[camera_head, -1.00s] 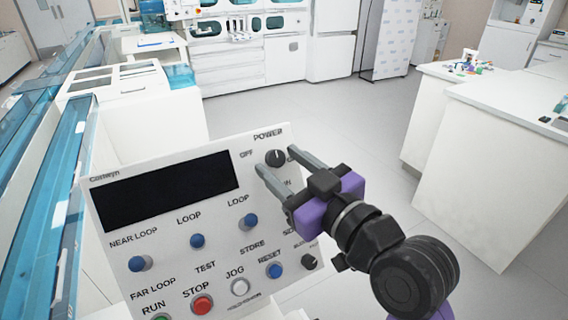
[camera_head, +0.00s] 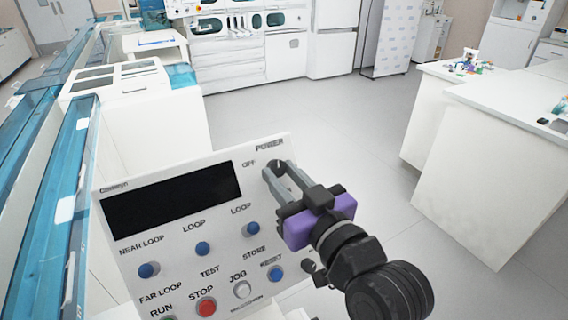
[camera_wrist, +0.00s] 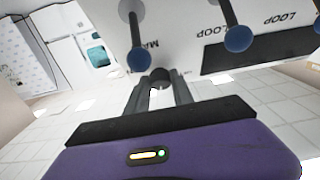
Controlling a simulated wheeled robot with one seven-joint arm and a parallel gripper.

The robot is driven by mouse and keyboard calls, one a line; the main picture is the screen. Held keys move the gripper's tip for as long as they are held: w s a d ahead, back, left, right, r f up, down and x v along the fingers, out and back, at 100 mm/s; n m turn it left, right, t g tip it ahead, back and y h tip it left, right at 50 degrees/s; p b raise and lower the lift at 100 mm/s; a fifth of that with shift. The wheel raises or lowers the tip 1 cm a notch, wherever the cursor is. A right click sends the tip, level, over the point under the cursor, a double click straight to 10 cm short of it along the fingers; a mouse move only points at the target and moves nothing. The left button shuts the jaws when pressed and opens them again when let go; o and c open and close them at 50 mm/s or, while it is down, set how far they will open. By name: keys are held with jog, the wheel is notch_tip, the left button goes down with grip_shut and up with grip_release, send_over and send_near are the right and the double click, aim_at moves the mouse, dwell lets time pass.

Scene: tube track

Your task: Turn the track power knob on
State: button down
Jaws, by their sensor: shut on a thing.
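The power knob (camera_head: 277,165) is a dark round knob under the POWER label at the top right of the white control panel (camera_head: 165,238). The OFF label is to its left; the label to its right is hidden by my gripper. My gripper (camera_head: 280,170) is shut on the knob, one grey finger on each side. In the wrist view the dark knob (camera_wrist: 160,76) shows between the fingertips of my gripper (camera_wrist: 160,84). The knob's pointer is hidden, so I cannot tell its setting.
The panel has a black display (camera_head: 172,200), several blue knobs and a red STOP button (camera_head: 206,307) below. Blue-covered track (camera_head: 55,200) runs along the left. White counters (camera_head: 500,150) stand at the right, with open floor between.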

jog(key=m+h+p, duration=0.1)
jog(key=m+p, duration=0.2)
jog(key=m+t+h+p, duration=0.1)
jog(key=m+p, duration=0.1)
jog(key=shift+s+a+r+h, duration=0.2)
jog(key=shift+a+r+h, duration=0.1)
jog(key=m+h+p, duration=0.1)
jog(key=m+h, duration=0.1)
jog(key=m, duration=0.1)
jog(key=shift+a+f+p, duration=0.1)
jog(key=shift+a+p, duration=0.05)
jog(key=shift+p, duration=0.15)
jog(key=m+h, duration=0.1)
jog(key=m, duration=0.2)
jog(key=m+h, duration=0.1)
jog(key=m, duration=0.2)
jog(key=shift+a+h+b, duration=0.2)
jog(key=shift+h+b, duration=0.1)
jog(key=shift+h, duration=0.1)
jog(key=m, duration=0.1)
jog(key=m+g+h, duration=0.1)
jog(key=m, duration=0.1)
jog(key=m+h, duration=0.1)
jog(key=m, duration=0.1)
jog(key=shift+a+r+g, duration=0.1)
jog(key=shift+r+g, duration=0.15)
jog(key=shift+g, duration=0.15)
jog(key=c, duration=1.1)
grip_release()
